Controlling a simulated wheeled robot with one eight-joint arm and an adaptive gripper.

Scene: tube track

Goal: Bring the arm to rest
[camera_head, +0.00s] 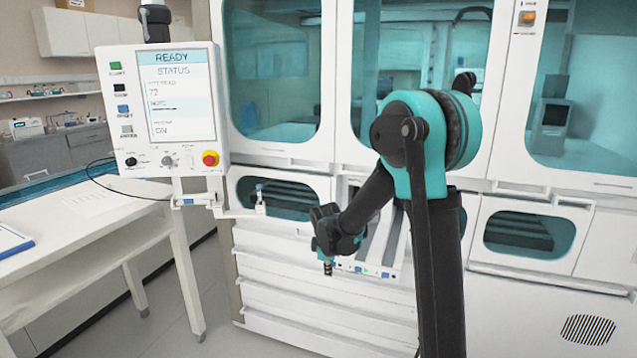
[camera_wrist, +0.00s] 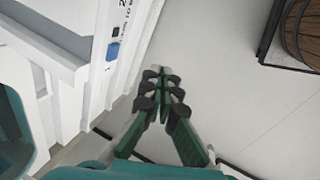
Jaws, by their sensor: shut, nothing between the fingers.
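My gripper (camera_head: 328,268) points down in front of the white machine in the head view, at the end of my bent teal and black arm. In the wrist view my gripper (camera_wrist: 162,72) has its dark green fingers together at the tips with nothing between them. Below it is light floor. The arm's upper part stands on the right side of the head view and hides part of the machine. The fingertips are small in the head view.
The white machine (camera_head: 300,290) with glass windows fills the background. A control panel (camera_head: 170,100) reading READY stands left, beside a white table (camera_head: 70,225). A small blue-capped item (camera_head: 259,198) sits on a bracket. In the wrist view, a barrel-like object (camera_wrist: 305,30) stands upper right.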

